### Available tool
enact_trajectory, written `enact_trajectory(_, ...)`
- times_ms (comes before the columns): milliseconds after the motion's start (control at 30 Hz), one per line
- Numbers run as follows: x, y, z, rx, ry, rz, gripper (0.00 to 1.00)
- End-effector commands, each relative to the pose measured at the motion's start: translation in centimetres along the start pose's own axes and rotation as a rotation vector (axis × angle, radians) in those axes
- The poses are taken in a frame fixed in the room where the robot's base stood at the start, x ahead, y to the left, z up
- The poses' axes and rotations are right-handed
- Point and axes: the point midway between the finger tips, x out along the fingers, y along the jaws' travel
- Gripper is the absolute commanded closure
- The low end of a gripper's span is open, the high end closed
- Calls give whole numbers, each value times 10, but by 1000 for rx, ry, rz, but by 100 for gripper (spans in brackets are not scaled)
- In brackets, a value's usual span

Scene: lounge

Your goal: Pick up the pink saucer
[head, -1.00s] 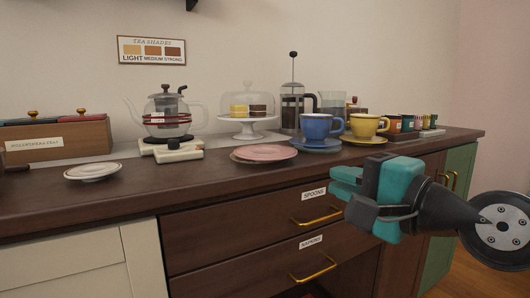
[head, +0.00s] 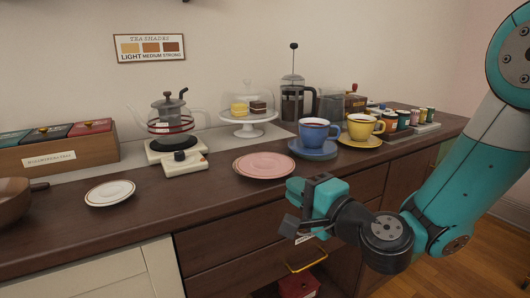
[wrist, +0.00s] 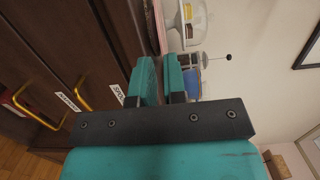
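The pink saucer (head: 264,165) lies flat on the dark wooden counter, near its front edge, with nothing on it. In the wrist view a thin pinkish strip (wrist: 161,26) beyond the fingers looks like its edge. My gripper (head: 300,203) is in front of the counter, to the right of the saucer and nearer the camera, apart from it. In the wrist view its two teal fingers (wrist: 159,78) stand apart with nothing seen between them.
A blue cup (head: 315,133) and a yellow cup (head: 361,127) on saucers stand right of the pink saucer. A cake stand (head: 248,130) is behind it. A white scale (head: 185,163) and a white saucer (head: 110,193) are to the left. Drawer handles (head: 306,262) protrude below.

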Motion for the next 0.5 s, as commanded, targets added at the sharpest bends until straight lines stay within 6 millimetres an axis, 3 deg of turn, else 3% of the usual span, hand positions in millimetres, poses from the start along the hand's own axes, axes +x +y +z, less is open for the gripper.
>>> enact_trajectory(167, 9, -3, 0, 2, -1, 0, 88)
enact_trajectory(500, 47, -5, 0, 2, -2, 1, 88)
